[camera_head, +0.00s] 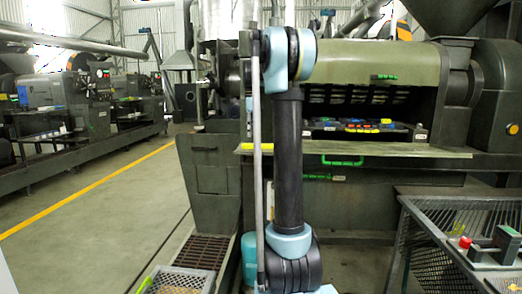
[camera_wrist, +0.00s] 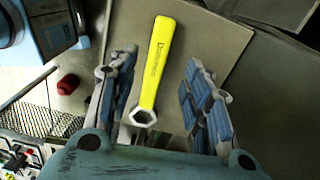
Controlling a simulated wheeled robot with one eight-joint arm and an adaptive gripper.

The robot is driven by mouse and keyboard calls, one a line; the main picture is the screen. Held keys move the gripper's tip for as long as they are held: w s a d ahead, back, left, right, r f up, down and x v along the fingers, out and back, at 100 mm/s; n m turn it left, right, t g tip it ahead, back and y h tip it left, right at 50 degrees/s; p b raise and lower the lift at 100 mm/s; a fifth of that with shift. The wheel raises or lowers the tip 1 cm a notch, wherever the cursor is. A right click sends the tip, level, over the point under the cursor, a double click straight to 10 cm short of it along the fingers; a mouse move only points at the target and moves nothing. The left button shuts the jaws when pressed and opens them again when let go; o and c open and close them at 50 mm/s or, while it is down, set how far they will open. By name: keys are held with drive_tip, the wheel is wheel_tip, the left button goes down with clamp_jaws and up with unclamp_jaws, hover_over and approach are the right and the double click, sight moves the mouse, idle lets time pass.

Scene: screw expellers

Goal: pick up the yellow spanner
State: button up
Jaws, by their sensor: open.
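The yellow spanner (camera_wrist: 157,62) lies on a flat grey-green plate (camera_wrist: 205,35) in the wrist view. Its yellow handle points away, and its silver ring end (camera_wrist: 143,116) is nearer my palm. My gripper (camera_wrist: 158,72) is open, with one blue-padded finger on each side of the spanner and clear gaps to both. Nothing is held. In the head view, a yellow strip (camera_head: 258,146) shows on the machine's front ledge beside my arm; I cannot tell whether it is the spanner. My gripper is not visible there.
The ledge (camera_head: 400,153) has a green handle (camera_head: 342,162) at its front. Several coloured items (camera_head: 355,125) lie in the opening behind. A mesh-sided table (camera_head: 445,215) stands at right. A red knob (camera_wrist: 67,84) is left of my gripper. The floor (camera_head: 100,215) at left is clear.

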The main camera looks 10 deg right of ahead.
sight(262, 146)
drive_tip(key=shift+s+a+f, duration=0.1)
drive_tip(key=shift+f, duration=2.8)
clamp_jaws()
